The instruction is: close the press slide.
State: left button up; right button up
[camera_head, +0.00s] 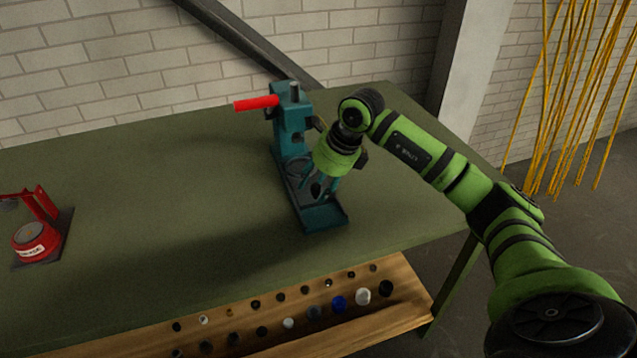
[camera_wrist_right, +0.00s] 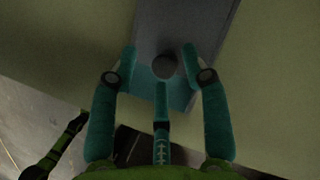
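The teal press (camera_head: 283,120) stands upright on the green table with its red handle (camera_head: 256,104) pointing left. Its slide (camera_head: 326,218) sticks out at the front as a low tray, beyond the press body. My right gripper (camera_head: 319,190) is over the slide, pointing down. In the right wrist view, the three teal fingers of the right gripper (camera_wrist_right: 161,70) are spread around a round dark knob (camera_wrist_right: 164,66). Gaps show between the fingers and the knob; I cannot tell whether any finger touches it. My left gripper is not in view.
A red device (camera_head: 35,238) stands on a dark plate at the table's left. A wooden rack (camera_head: 405,312) with several small round parts runs below the table's (camera_head: 150,190) front edge. The table between the red device and the press is clear.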

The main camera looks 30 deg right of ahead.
jog(key=shift+f, duration=0.1)
jog(key=shift+d+r, duration=0.2)
jog(key=shift+r, duration=0.25)
jog(key=v, duration=1.1)
jog(key=shift+a+r, duration=0.1)
